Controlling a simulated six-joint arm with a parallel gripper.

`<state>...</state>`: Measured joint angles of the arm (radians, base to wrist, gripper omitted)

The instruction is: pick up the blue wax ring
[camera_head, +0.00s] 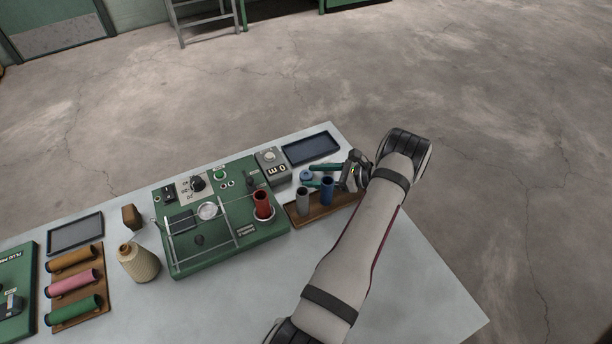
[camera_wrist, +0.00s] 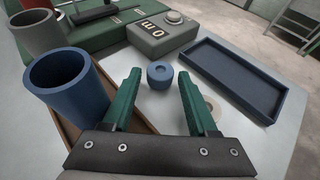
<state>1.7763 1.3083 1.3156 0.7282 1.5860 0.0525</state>
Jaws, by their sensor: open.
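The blue wax ring (camera_wrist: 160,74) lies flat on the grey table in the wrist view, a short round piece with a small hole in its top. It also shows small in the head view (camera_head: 306,175). My gripper (camera_wrist: 159,88) has two green fingers, open and apart. In the wrist view the ring appears between and just beyond the fingertips, with no visible contact. In the head view my gripper (camera_head: 322,176) is at the far right part of the table, close beside the ring.
A wooden rack (camera_head: 296,218) with a blue tube (camera_head: 327,191) and a grey tube (camera_head: 303,201) stands close by. A dark blue tray (camera_wrist: 235,80) and a grey counter box (camera_wrist: 160,36) stand beyond the ring. The green machine (camera_head: 190,258) holds a red tube (camera_head: 262,205).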

